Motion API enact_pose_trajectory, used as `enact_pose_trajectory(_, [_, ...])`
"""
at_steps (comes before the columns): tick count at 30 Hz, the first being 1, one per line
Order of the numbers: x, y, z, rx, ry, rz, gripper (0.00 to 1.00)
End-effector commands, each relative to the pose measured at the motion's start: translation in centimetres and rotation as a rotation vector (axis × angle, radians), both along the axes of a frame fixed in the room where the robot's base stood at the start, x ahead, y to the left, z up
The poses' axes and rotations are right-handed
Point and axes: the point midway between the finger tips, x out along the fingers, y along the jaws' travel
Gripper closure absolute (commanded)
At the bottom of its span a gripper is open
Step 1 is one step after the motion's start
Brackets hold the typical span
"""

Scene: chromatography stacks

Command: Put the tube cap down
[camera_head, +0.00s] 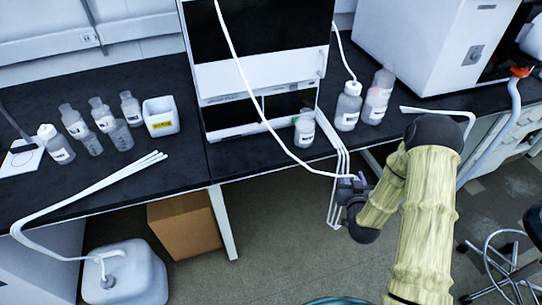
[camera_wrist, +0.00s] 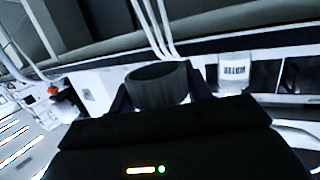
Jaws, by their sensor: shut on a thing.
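In the wrist view a dark, round, ribbed cap (camera_wrist: 158,86) sits between the fingers of my gripper (camera_wrist: 160,97). I take it to be the tube cap. My gripper is shut on it. In the head view my gripper (camera_head: 352,190) is in front of the bench's front edge, over the floor. The cap is too small and too covered there to make out clearly. White tubes (camera_wrist: 153,28) run upward behind the cap in the wrist view; I cannot tell whether they touch it.
The black bench (camera_head: 270,150) carries an instrument stack (camera_head: 258,72), a bottle with tubing (camera_head: 347,108), a pinkish bottle (camera_head: 379,95) and a small bottle (camera_head: 304,128). More bottles and a white bin (camera_head: 160,115) stand left. A cardboard box (camera_head: 184,226) is below. Loose tubes hang near my gripper.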

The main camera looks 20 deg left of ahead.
Motion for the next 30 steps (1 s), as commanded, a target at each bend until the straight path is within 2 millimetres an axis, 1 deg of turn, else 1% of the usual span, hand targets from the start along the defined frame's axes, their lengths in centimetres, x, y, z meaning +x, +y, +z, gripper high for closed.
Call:
enact_pose_trajectory(1, [-0.1,1.7,0.6,-0.001,-0.007,0.045,0.78])
enact_pose_trajectory(5, [-1.1,5.4,2.8,-0.002,-0.008,0.155,0.78])
enact_pose_trajectory(6, [-1.6,6.6,3.4,0.000,-0.007,0.188,0.78])
enact_pose_trajectory(8, [-2.4,8.2,4.4,-0.001,-0.007,0.238,0.78])
enact_pose_trajectory(9, [-3.1,9.4,5.0,-0.001,-0.007,0.273,0.78])
enact_pose_trajectory(11, [-4.2,10.9,5.9,-0.001,-0.007,0.322,0.78])
enact_pose_trajectory(15, [-7.2,14.4,7.8,0.000,-0.008,0.439,0.78])
enact_pose_trajectory(18, [-9.4,16.2,8.8,0.000,-0.005,0.508,0.78])
enact_pose_trajectory(21, [-11.0,17.3,9.5,0.000,-0.004,0.554,0.78])
enact_pose_trajectory(24, [-11.7,17.6,9.8,0.001,-0.001,0.572,0.78])
enact_pose_trajectory(30, [-11.8,17.6,10.0,0.001,0.001,0.573,0.78])
